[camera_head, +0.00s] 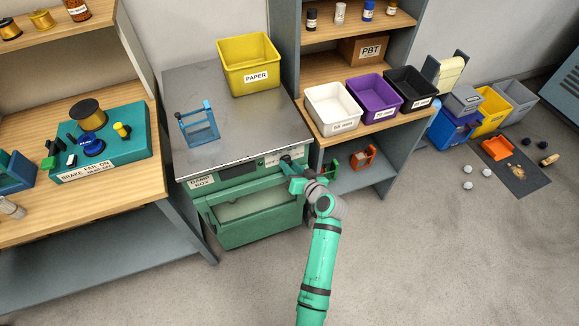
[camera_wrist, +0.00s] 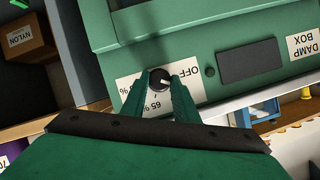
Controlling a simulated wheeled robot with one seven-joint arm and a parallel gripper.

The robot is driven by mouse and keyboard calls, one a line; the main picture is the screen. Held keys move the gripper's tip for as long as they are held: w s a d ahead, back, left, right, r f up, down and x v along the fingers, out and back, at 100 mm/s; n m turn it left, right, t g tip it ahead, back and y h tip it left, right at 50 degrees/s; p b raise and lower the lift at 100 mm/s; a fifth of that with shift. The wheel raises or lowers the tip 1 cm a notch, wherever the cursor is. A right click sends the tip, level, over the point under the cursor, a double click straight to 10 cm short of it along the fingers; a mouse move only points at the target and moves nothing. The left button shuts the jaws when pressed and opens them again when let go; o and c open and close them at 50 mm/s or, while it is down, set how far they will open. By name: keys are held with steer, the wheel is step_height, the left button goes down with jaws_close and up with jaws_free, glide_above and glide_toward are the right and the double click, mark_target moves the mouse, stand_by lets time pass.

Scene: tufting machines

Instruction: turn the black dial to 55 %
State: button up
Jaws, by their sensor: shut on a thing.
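The black dial (camera_wrist: 159,78) sits on a white label plate (camera_wrist: 128,87) on the front of the green damp box (camera_wrist: 180,38). The plate reads "OFF" and "65 %", with another "%" mark partly covered by a finger. A pale pointer mark shows on the dial, towards the right in the wrist view. My gripper (camera_wrist: 160,88) is shut on the dial, one green finger on each side.
A grey metal top (camera_head: 185,105) above the damp box holds a blue rack (camera_head: 199,124) and a yellow PAPER bin (camera_head: 248,65). A shelf with white, purple and black bins (camera_head: 374,97) stands close on the right. The floor in front is clear.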

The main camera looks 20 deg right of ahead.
steer(key=m+y, duration=0.2)
steer(key=m, duration=0.1)
steer(key=shift+d+f, duration=0.15)
steer(key=shift+m+t, duration=0.3)
steer(key=shift+m, duration=0.1)
stand_by(0.4)
steer(key=o, duration=1.1)
steer(key=shift+c, duration=0.2)
steer(key=v, duration=1)
steer(key=shift+s+d, duration=0.3)
steer(key=shift+s, duration=0.05)
